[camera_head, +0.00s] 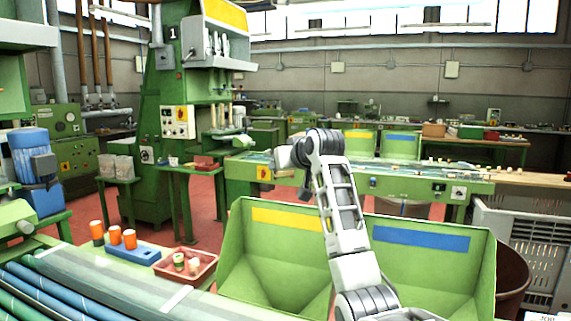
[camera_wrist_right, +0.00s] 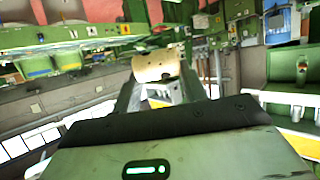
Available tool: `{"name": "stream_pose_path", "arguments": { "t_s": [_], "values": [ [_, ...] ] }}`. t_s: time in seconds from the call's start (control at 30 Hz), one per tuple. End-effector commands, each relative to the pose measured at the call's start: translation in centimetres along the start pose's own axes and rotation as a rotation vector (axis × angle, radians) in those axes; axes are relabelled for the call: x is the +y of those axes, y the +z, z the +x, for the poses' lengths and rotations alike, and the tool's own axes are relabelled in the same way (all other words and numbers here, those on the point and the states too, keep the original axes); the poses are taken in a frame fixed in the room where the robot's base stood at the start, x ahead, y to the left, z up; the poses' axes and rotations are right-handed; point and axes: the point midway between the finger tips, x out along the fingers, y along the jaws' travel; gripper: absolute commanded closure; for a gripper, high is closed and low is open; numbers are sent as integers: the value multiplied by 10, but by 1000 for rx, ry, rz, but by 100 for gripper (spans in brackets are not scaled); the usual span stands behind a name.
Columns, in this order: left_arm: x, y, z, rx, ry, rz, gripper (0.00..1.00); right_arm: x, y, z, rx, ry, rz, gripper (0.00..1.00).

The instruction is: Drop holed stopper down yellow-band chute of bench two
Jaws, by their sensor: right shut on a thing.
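My right arm rises through the middle of the head view. My right gripper (camera_wrist_right: 157,82) is shut on a pale tan cork stopper (camera_wrist_right: 154,66) in the right wrist view. Small dark marks show on the stopper; I cannot tell which is a hole. In the head view its jaws and the stopper cannot be made out. A green yellow-band chute (camera_head: 287,219) stands close in front, partly behind my arm. A smaller yellow-band chute (camera_head: 360,134) stands on the bench farther back. I see no bench number two. My left gripper is not in view.
A blue-band chute (camera_head: 420,239) adjoins the near yellow one; another blue-band chute (camera_head: 401,137) is farther back. A red tray (camera_head: 206,275) holds stoppers, beside a blue block (camera_head: 133,253) and orange pieces (camera_head: 115,235). A machine marked 1 (camera_head: 172,33) stands left. A grey crate (camera_head: 530,245) is right.

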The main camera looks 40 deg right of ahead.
Motion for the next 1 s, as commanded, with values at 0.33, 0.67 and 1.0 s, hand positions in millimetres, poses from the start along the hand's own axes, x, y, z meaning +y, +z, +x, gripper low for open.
{"name": "stream_pose_path", "arguments": {
  "t_s": [0.33, 0.67, 1.0],
  "values": [
    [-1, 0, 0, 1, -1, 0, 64, 2, 27, 11, -3, 1, 0, 78],
    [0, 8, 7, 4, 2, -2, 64, 2, 52, 22, 1, 1, -1, 78],
    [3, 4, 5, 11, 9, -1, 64, 2, 52, 22, 1, 1, 0, 49]
  ]
}}
